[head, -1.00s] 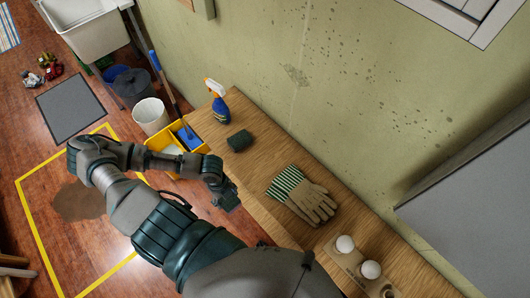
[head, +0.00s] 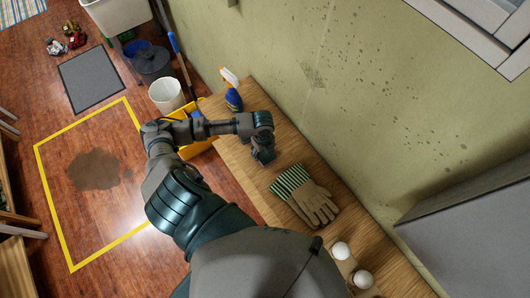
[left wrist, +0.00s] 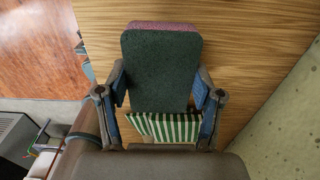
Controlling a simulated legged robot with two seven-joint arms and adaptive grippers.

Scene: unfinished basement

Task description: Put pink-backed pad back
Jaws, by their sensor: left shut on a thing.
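The pink-backed pad (left wrist: 160,72) fills the middle of the left wrist view. Its dark green face is toward the camera, and a strip of pink shows along its top edge. My left gripper (left wrist: 160,92) has a finger on each side of the pad and is shut on it. In the head view the left gripper (head: 263,153) is over the wooden bench (head: 235,158), and I cannot make out the pad there behind the hand. My right gripper is in neither view.
Work gloves (head: 305,195) with green-striped cuffs lie on the bench close to the left gripper. A blue spray bottle (head: 232,95) stands at the far end. White round things (head: 341,250) are at the near end. A yellow bucket (head: 200,143) stands beside the bench.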

